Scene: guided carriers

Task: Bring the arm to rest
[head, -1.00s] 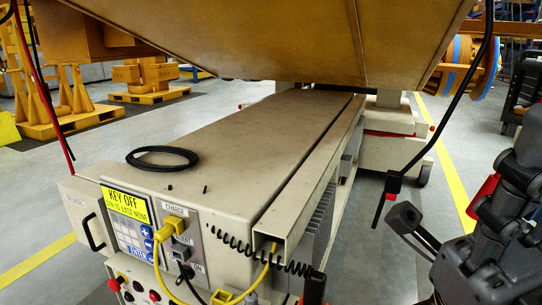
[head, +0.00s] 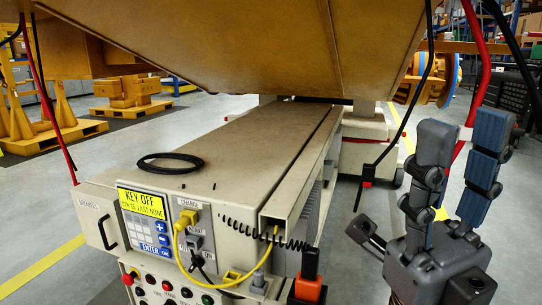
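My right gripper (head: 463,130) is at the right of the head view. Two of its jointed dark fingers point straight up with a gap between them, and nothing is held. Its third digit is partly hidden low in the picture. It is to the right of the long beige carrier (head: 235,145) and apart from it. My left gripper is not in view.
The carrier's front has a yellow-lit display (head: 141,204), yellow cables and several buttons. A black cable coil (head: 170,162) lies on top. A large brown body (head: 240,50) hangs low overhead. A red cable (head: 484,60) runs behind my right fingers.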

